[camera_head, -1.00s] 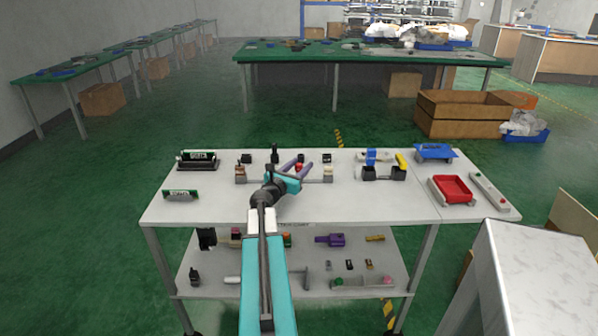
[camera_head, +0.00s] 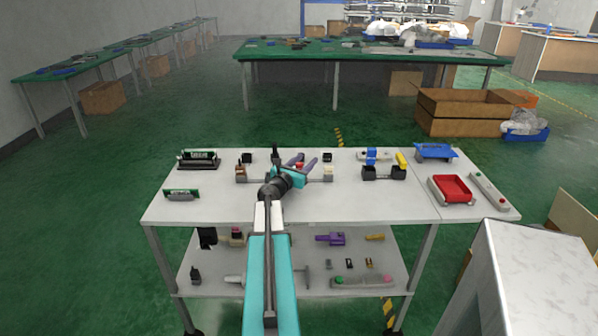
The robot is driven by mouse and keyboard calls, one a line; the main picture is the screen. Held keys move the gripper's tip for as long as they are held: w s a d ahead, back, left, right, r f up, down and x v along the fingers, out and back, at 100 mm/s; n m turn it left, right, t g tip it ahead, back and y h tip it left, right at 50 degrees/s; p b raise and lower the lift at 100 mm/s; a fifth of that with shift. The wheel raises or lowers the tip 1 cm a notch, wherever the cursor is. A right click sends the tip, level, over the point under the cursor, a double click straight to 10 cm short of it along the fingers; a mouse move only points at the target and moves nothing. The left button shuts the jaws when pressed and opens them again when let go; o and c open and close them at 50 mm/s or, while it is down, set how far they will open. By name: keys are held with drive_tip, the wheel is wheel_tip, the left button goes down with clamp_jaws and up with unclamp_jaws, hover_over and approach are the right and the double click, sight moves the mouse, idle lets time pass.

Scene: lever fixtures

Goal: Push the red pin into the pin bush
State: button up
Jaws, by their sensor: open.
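A small red part (camera_head: 299,166), which looks like the red pin, shows on the white table top between my gripper's fingers and is partly covered by them. It seems to belong to a low fixture with a beige end block (camera_head: 328,173) on the right and a brown and black block (camera_head: 240,173) on the left. I cannot make out the pin bush; my gripper and wrist hide the fixture's middle. My gripper (camera_head: 306,161) is open, with its two purple-grey fingers spread around or above the red part. Contact cannot be told.
A black holder (camera_head: 198,160) and a green board (camera_head: 181,194) are at the left. A black fixture with a yellow part (camera_head: 401,161), a blue stand (camera_head: 435,152) and a red tray (camera_head: 452,189) are at the right. The front of the table top (camera_head: 360,205) is clear.

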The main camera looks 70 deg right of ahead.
clamp_jaws()
drive_tip(key=shift+r, duration=0.1)
wheel_tip(320, 180, up, 18)
drive_tip(key=p, duration=0.1)
idle(0.8)
idle(0.5)
